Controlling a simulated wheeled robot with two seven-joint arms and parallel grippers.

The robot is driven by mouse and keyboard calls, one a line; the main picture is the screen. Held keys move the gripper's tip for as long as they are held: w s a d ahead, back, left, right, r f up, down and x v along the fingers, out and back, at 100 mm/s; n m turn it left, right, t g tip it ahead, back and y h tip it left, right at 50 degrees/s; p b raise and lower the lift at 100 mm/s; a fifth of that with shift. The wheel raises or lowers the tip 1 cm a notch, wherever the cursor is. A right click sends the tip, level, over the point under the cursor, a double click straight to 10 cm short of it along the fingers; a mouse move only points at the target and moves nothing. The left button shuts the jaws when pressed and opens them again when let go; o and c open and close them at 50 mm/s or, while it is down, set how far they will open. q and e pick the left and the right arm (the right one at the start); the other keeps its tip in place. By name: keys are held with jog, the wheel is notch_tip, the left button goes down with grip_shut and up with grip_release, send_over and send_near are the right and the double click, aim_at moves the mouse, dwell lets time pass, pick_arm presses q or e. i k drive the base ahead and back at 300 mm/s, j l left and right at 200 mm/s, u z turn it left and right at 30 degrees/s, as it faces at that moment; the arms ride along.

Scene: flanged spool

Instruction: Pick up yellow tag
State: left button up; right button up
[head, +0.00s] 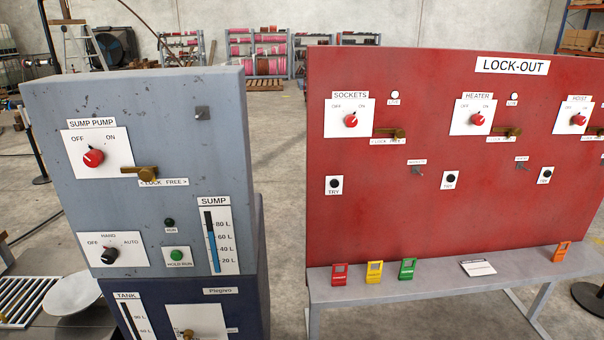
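The yellow tag (374,272) stands on the grey shelf (420,289) below the red lock-out panel (400,225) in the head view. It sits between a red tag (340,275) on its left and a green tag (407,269) on its right, with small gaps between them. The yellow tag is upright and nothing covers it. Neither of my grippers shows in the head view.
An orange tag (561,252) and a white card (477,267) also rest on the shelf. A grey sump pump cabinet (150,200) stands at the left, with a floor gap between it and the shelf. A white round dish (72,294) is at lower left.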

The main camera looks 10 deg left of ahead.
aim_at(372, 276)
jog(key=u, duration=1.4)
jog(key=z, duration=1.65)
jog(key=i+l+u, duration=0.35)
jog(key=i, duration=0.2)
jog(key=i+l+u, duration=0.35)
jog(key=i, duration=0.2)
